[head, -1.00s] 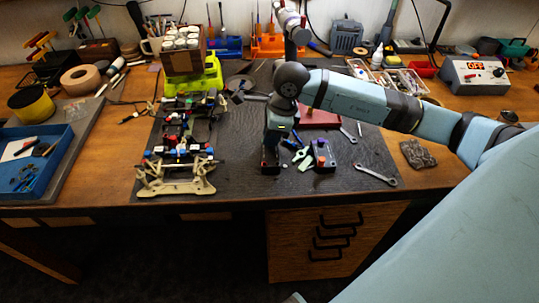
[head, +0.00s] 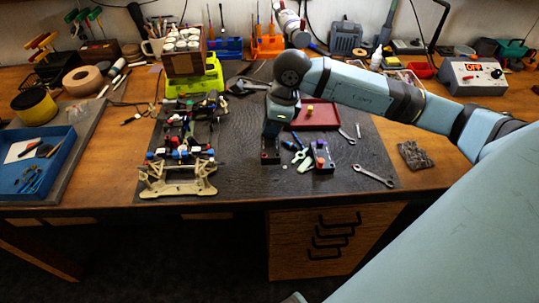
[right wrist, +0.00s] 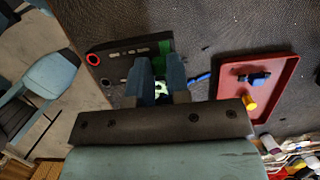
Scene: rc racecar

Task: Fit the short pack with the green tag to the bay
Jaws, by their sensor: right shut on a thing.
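My right gripper (head: 270,150) points down over the dark mat, right of the racecar chassis (head: 178,182). It is shut on a dark pack (head: 270,159), at the pack's far end. In the right wrist view, the fingers (right wrist: 160,68) stand at the end with a green tag (right wrist: 166,47), and a red ring shows at the pack's other end. The pack appears to be at mat level; whether it touches the mat is unclear. The chassis has blue, red and white parts; its bay cannot be made out. My left gripper is not in view.
A second dark pack (head: 323,156) with orange and purple parts lies right of the gripper. Small tools lie between. A red tray (head: 322,117) is behind, and a wrench (head: 373,176) is at right. A lime stand (head: 198,80) is behind the chassis.

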